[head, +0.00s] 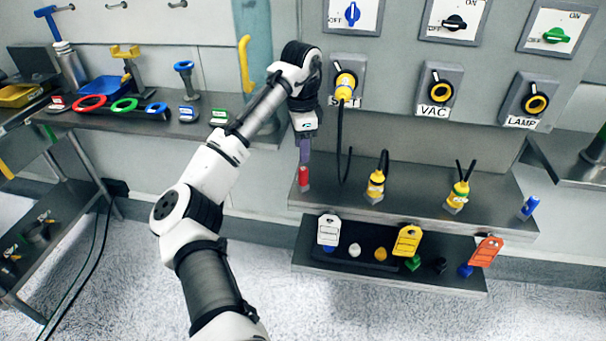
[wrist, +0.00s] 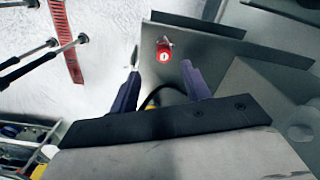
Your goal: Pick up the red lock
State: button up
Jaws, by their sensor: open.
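The red lock (head: 304,178) stands at the left end of the upper metal shelf (head: 335,184), under the wall panel. In the wrist view the red lock (wrist: 164,55) shows its round red end with a small white mark, just beyond the gap between my fingertips. My gripper (head: 304,153) points down directly above the lock in the head view, with its purple fingers close over it. In the wrist view my gripper (wrist: 161,68) is open, one finger on each side of the gap, with nothing held. I cannot tell whether a finger touches the lock.
A black cable (head: 341,150) hangs from the yellow plug (head: 345,86), close right of my gripper. Yellow plugs (head: 376,186) and a blue lock (head: 530,207) stand along the shelf. A lower shelf holds tags (head: 408,241) and small coloured pieces. A bench (head: 180,125) with tools is left.

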aim_at(304, 168)
notch_tip(304, 168, down, 4)
jog(key=shift+f, duration=0.15)
jog(key=shift+w+d+f+p, duration=0.15)
jog(key=shift+f+p, duration=0.45)
jog(key=shift+f, duration=0.75)
jog(key=shift+w+d+f+p, duration=0.15)
jog(key=shift+f+p, duration=0.45)
jog(key=shift+f, duration=0.7)
grip_shut()
jog(key=shift+r, duration=0.1)
